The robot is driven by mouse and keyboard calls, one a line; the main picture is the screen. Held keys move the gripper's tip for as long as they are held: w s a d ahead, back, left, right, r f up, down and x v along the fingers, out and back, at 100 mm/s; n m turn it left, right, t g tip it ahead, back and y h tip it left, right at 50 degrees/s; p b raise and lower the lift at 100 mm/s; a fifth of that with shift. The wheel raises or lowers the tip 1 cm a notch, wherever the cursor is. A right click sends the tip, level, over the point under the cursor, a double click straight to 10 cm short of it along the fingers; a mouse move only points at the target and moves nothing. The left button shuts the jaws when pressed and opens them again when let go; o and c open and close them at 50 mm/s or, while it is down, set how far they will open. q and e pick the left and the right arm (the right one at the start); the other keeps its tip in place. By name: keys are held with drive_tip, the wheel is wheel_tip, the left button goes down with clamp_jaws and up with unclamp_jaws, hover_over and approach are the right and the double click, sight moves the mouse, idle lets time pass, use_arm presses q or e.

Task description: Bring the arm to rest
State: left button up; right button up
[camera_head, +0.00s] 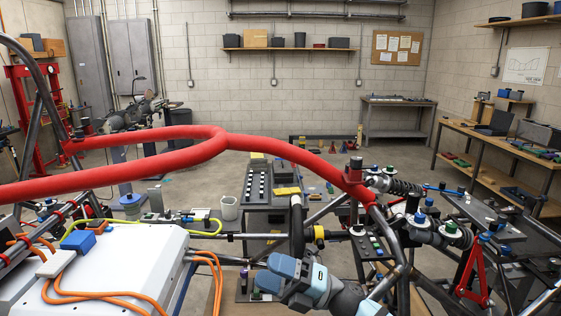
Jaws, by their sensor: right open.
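My right gripper (284,278), blue-grey and white, is low in the middle of the head view. Its arm comes in from the bottom edge, right of centre. The gripper is open and I see nothing held between its fingers. It is in front of the dark chassis tubes and right of the white box (130,258); whether it touches any tube I cannot tell. My left gripper is not in view. A thick red tube (130,138) of the chassis crosses the view above the gripper.
Orange cables (100,295) and a blue connector (78,241) lie on the white box. A dark tube (392,280) slants close to the right of my gripper. A dark cart (258,190) with parts stands behind. Suspension parts (420,228) crowd the right. Open floor shows beyond the chassis.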

drive_tip(key=s+d+f+m+t+h+p, duration=0.1)
drive_tip(key=s+d+f+m+t+h, duration=0.1)
drive_tip(key=d+f+m+t+h, duration=0.45)
drive_tip(key=s+d+f+m+t+h, duration=0.2)
drive_tip(key=f+m+t+h, duration=0.15)
drive_tip(key=f+m, duration=0.6)
drive_tip(key=s+d+f+m+t+h+p, duration=0.1)
drive_tip(key=s+d+f+m+t+h, duration=0.3)
drive_tip(key=m, duration=0.7)
drive_tip(key=s+d+f+m+g+h, duration=0.2)
drive_tip(key=s+d+f+m+h, duration=0.1)
drive_tip(key=s+f, duration=0.3)
drive_tip(key=s+d+f+m+g+h, duration=0.2)
drive_tip(key=s+d+f+m+h, duration=0.1)
drive_tip(key=s+d+f+m, duration=0.2)
drive_tip(key=s+f, duration=0.2)
drive_tip(key=s, duration=0.2)
drive_tip(key=shift+s+d+f+g, duration=0.3)
drive_tip(key=shift+s+d, duration=0.05)
drive_tip(key=shift+s, duration=0.05)
